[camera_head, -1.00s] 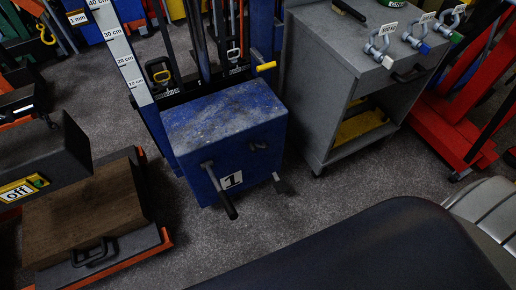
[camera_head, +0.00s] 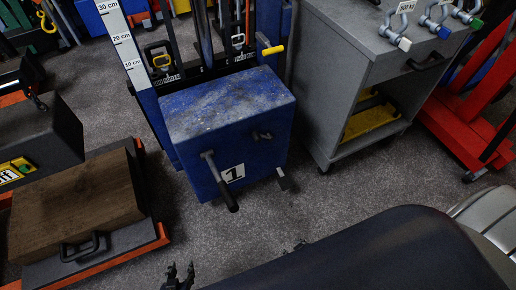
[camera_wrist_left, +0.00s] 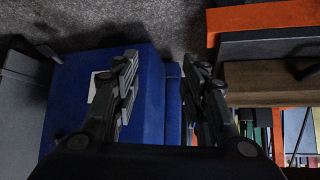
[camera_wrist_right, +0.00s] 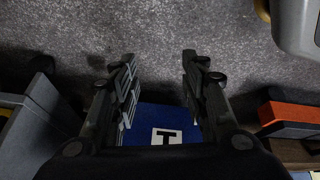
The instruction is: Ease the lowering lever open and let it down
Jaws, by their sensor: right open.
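A grey cabinet (camera_head: 350,60) with shackles on top stands right of the box. A red frame (camera_head: 455,130) is beyond it. A wooden block (camera_head: 75,205) on an orange-edged base lies to the left. Carpet floor in front of the box is clear.

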